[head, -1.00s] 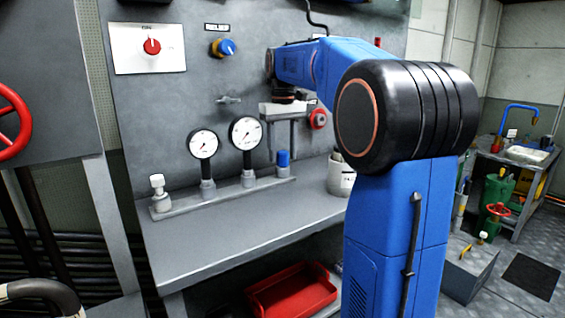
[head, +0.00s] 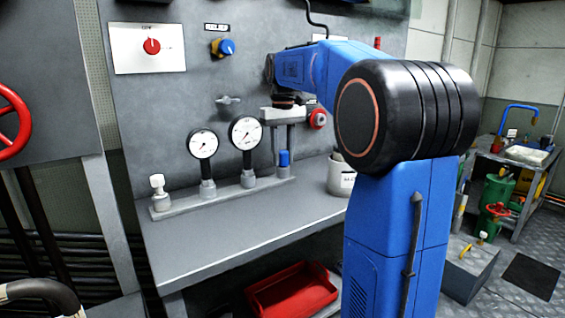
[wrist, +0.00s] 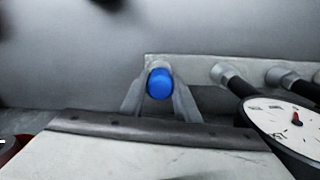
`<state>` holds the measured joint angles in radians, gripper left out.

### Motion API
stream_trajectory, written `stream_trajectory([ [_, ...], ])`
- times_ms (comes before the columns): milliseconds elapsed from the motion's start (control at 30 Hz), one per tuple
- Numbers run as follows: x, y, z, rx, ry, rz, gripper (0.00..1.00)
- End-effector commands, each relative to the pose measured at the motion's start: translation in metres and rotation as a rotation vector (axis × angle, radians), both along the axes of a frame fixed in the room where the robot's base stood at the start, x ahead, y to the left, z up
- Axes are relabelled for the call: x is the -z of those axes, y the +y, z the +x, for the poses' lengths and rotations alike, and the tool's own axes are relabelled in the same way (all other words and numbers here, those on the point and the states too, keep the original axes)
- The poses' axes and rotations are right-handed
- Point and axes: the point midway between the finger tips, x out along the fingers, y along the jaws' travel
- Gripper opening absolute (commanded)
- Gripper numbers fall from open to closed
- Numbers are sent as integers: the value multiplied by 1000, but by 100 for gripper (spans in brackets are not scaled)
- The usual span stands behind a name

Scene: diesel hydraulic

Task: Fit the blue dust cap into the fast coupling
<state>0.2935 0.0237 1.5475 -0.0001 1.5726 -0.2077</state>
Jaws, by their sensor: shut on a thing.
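The blue dust cap (head: 284,158) stands upright at the right end of the grey manifold rail, directly above a short grey fitting (head: 283,172) that appears to be the fast coupling. In the wrist view the cap (wrist: 160,83) shows as a round blue end between my fingers. My gripper (head: 283,149) reaches down from above and is shut on the cap. Its two fingers also show on either side of the cap in the wrist view (wrist: 160,92). The cap hides the coupling's mouth, so I cannot tell whether it is seated.
Two pressure gauges (head: 203,143) (head: 245,132) stand on the rail to the left of the cap. A white-topped fitting (head: 158,184) is at the rail's left end. A light-coloured pot (head: 341,177) stands to the right on the bench (head: 220,230). The bench front is clear.

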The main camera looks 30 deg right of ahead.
Motion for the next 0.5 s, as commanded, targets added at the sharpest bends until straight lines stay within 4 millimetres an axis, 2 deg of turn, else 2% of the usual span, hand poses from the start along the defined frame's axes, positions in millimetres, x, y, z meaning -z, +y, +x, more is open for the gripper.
stream_trajectory([
  [500, -13, 0, 0, 0, -3, -1, 4],
])
